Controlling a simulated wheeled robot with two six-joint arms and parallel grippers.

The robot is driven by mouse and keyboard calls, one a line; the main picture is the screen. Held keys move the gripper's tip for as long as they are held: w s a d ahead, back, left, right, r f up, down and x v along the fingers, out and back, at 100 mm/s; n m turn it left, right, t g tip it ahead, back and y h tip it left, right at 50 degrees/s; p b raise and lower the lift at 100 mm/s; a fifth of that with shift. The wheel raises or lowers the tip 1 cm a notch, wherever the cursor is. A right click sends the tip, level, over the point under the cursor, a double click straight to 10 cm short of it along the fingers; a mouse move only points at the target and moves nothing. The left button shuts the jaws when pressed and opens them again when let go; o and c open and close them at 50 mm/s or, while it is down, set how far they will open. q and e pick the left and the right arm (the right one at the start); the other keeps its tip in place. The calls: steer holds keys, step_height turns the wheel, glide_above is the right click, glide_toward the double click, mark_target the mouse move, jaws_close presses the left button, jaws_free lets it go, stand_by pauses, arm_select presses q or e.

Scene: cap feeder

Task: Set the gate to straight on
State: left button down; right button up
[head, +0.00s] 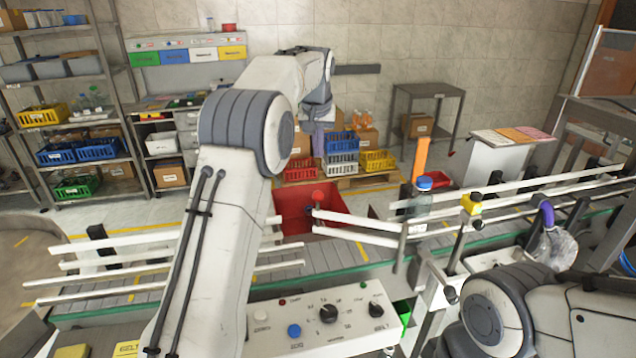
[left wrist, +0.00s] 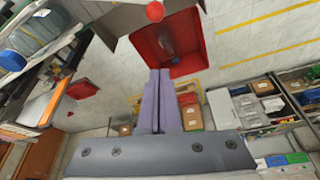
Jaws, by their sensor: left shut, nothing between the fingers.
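The gate (head: 360,222) is a pale bar slanting over the belt, its right end by the front rail and its left end near a red bin (head: 287,203). A red knob (head: 318,195) stands at that left end; it also shows at the top of the left wrist view (left wrist: 155,11). My left gripper (head: 317,153) is above and beyond the gate, apart from the knob. In the left wrist view its purple fingers (left wrist: 160,78) are together and empty. My left arm hides part of the belt. My right gripper is not visible.
A bottle with a blue cap (head: 423,193) stands on the line right of the gate. An orange post (head: 420,160) rises behind it. The control panel (head: 325,318) is in front. White rails (head: 110,278) run along the belt.

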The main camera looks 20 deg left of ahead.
arm_select(q)
step_height(320, 180, down, 10)
steer(key=p, duration=0.3)
steer(key=shift+s+d, duration=0.15)
steer(key=shift+s, duration=0.15)
stand_by(0.4)
